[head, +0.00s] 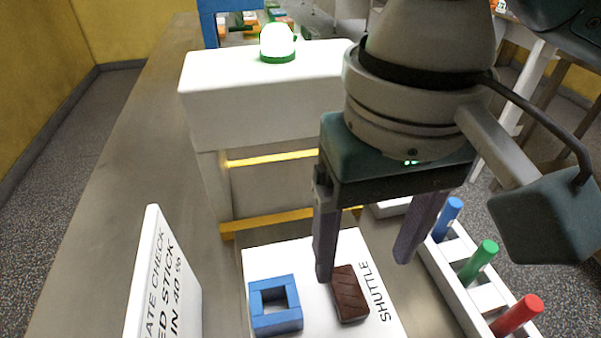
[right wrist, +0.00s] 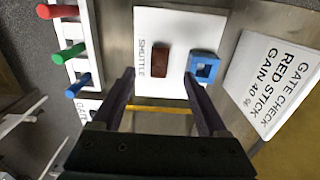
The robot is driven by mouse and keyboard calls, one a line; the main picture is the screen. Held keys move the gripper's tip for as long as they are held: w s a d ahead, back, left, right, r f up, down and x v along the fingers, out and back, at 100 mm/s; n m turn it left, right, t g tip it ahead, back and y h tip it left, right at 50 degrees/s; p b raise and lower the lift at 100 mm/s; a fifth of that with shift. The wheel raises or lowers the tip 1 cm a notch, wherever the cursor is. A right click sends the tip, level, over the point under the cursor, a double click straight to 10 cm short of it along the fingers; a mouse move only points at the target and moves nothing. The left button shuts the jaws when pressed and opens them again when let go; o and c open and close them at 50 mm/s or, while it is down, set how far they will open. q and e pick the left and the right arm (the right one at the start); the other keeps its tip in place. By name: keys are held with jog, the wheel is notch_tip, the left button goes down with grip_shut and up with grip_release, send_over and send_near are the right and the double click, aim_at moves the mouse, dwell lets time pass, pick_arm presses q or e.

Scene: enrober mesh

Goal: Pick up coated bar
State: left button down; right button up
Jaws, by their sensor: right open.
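The coated bar (head: 350,293) is a dark brown ridged block lying on the white shuttle plate (head: 262,256), beside the word SHUTTLE. It also shows in the right wrist view (right wrist: 160,62). My right gripper (head: 362,268) is open and empty, above the plate, with its fingers pointing down. In the head view one fingertip appears just left of the bar and the other to its upper right. In the right wrist view the bar lies beyond the fingertips, between their lines. I cannot tell the exact height above it. My left gripper is not in view.
A blue square frame (head: 275,318) sits left of the bar on the plate. A white rack holds blue (head: 447,219), green (head: 478,262) and red (head: 517,315) sticks at the right. A white sign (head: 165,285) stands left. A white machine with a lit green lamp (head: 278,42) stands behind.

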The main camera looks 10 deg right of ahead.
aim_at(351, 297)
jog(key=f, duration=0.3)
jog(key=shift+d+f, duration=0.2)
jog(key=shift+f, duration=0.05)
jog(key=f, duration=0.2)
jog(key=f+b, duration=0.1)
jog(key=f, duration=0.2)
jog(key=shift+w+a+f, duration=0.15)
jog(key=shift+w+a, duration=0.05)
jog(key=c, duration=1.1)
